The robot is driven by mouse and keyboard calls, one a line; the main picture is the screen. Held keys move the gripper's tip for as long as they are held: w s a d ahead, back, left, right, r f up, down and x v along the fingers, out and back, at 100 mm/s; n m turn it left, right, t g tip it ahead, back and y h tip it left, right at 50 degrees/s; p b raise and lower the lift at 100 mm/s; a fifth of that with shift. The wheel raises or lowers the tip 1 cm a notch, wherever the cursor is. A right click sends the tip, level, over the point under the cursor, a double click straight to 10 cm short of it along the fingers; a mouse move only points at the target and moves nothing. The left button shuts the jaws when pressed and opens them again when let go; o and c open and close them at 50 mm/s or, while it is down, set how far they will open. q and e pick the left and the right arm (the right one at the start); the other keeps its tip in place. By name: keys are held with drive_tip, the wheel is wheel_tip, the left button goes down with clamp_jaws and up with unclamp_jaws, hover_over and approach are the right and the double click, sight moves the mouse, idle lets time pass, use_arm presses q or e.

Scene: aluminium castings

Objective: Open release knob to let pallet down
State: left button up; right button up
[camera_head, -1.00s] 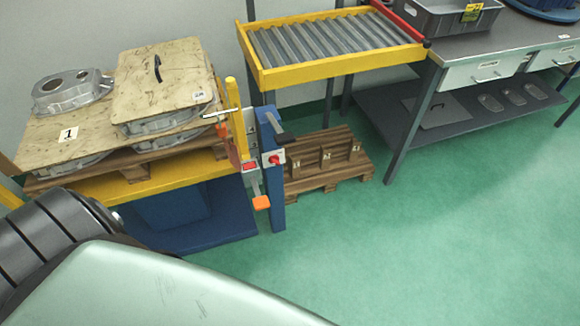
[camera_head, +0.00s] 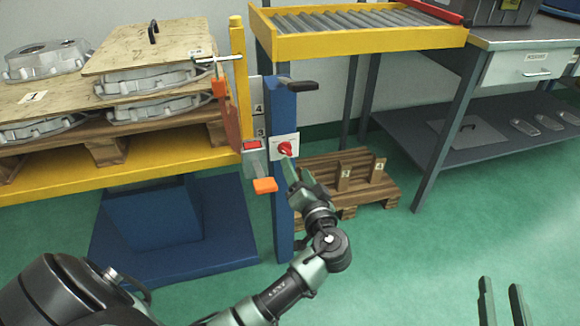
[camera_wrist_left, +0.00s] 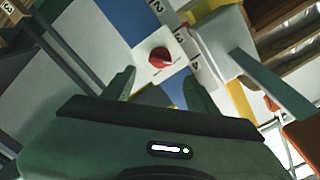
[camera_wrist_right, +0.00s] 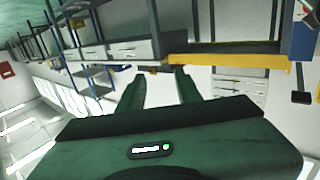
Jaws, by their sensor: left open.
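The red release knob (camera_head: 285,148) sits on a white plate on a blue post. My left gripper (camera_head: 291,172) is just below and in front of it, open and empty. In the left wrist view the knob (camera_wrist_left: 160,57) shows ahead, centred between the spread fingertips (camera_wrist_left: 160,82); I see no contact. The wooden pallet (camera_head: 105,152) rests on the yellow lift frame (camera_head: 120,183), left of the post, loaded with plywood and aluminium castings. My right gripper (camera_head: 502,298) is open and empty over the floor at the lower right; its fingers are also apart in the right wrist view (camera_wrist_right: 160,85).
An orange pedal-like lever (camera_head: 265,186) and an orange handle (camera_head: 219,85) are close left of the knob. A black lever (camera_head: 300,86) juts out above it. Another pallet (camera_head: 365,190) lies behind the post. Green floor at the right is free.

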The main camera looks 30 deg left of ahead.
sight(289, 152)
use_arm(q)
drive_tip(key=x, duration=0.7)
drive_tip(key=shift+w+b, duration=0.1)
drive_tip(key=shift+b, duration=0.3)
use_arm(e)
drive_tip(key=r+t, duration=0.1)
drive_tip(key=r, duration=0.2)
drive_tip(key=r+t+y, duration=0.1)
drive_tip(key=shift+a+r+t, duration=0.3)
drive_tip(key=shift+r, duration=0.1)
use_arm(q)
clamp_jaws()
